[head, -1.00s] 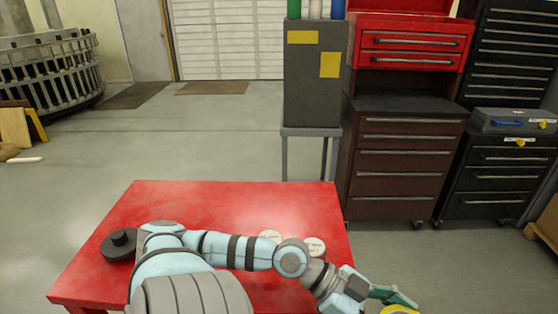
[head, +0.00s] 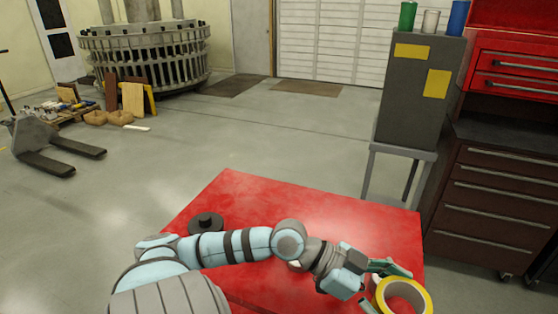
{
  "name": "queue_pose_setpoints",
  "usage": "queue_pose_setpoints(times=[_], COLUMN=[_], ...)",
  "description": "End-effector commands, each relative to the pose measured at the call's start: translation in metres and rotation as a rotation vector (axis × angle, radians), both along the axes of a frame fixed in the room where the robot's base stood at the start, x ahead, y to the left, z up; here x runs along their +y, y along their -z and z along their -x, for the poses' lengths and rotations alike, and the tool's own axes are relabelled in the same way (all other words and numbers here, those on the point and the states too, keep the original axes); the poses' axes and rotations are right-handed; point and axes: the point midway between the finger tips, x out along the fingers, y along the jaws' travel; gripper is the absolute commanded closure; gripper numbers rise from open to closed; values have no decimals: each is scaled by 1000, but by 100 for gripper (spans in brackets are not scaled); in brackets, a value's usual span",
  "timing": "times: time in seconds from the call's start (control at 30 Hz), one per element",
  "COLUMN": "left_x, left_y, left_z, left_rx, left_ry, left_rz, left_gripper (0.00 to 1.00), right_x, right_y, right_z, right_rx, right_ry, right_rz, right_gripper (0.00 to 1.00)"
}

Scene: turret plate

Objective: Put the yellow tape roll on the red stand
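The yellow tape roll (head: 424,291), a yellow ring with a pale inside, is at the lower right of the head view, partly cut off by the bottom edge. My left gripper (head: 383,284) has its fingers at the roll's left and upper rim and appears shut on it. The red stand (head: 330,203) is the flat red table-like top below my arm. The roll overlaps its right edge in the picture; I cannot tell its height above it. My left arm hides much of the top. My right gripper is not in view.
A black round piece with a knob (head: 207,222) sits at the stand's left side. A grey cabinet (head: 412,90) with cups stands behind on a metal table (head: 402,152). Drawer units (head: 492,200) are at the right. Open floor lies left, with pallet-truck forks (head: 58,160).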

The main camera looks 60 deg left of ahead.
Motion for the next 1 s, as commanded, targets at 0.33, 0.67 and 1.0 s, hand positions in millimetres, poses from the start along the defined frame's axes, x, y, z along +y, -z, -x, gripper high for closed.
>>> queue_pose_setpoints(times=[0.33,0.67,1.0], left_x=[98,220,234], left_y=[-141,-136,-56], left_z=[-131,-169,-165], left_rx=[6,11,9], left_ry=[-469,-1070,-1166], left_rz=[-3,9,11], left_gripper=[56,56,56], right_x=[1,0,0], right_y=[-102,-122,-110], right_z=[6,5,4], right_rx=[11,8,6], right_ry=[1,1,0], right_rz=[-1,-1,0], right_gripper=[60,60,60])
